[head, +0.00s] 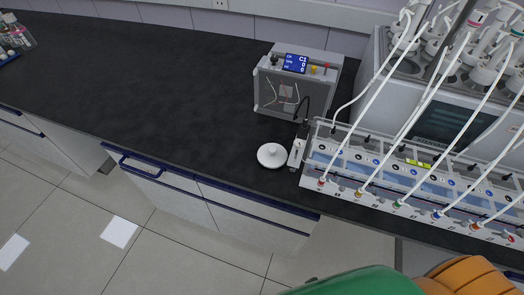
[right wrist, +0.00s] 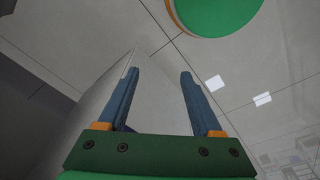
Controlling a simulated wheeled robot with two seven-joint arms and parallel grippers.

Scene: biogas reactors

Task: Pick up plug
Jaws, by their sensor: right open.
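A white round piece with a raised knob (head: 272,155), which looks like the plug, lies on the black bench top near its front edge. It sits just left of a small white device with a black cable (head: 298,147) and appears apart from it. My right gripper (right wrist: 160,74) shows in the right wrist view with its two blue fingers apart and nothing between them. That view shows floor and a cabinet side beyond the fingers, and no plug. Neither gripper shows in the head view; only green and orange parts of mine are at its bottom edge.
A grey box with a blue display (head: 297,80) stands behind the white piece. A long white rack with tubes (head: 330,175) and a grey machine with bottles (head: 440,125) fill the right. The black bench top (head: 150,90) is clear in the middle and left.

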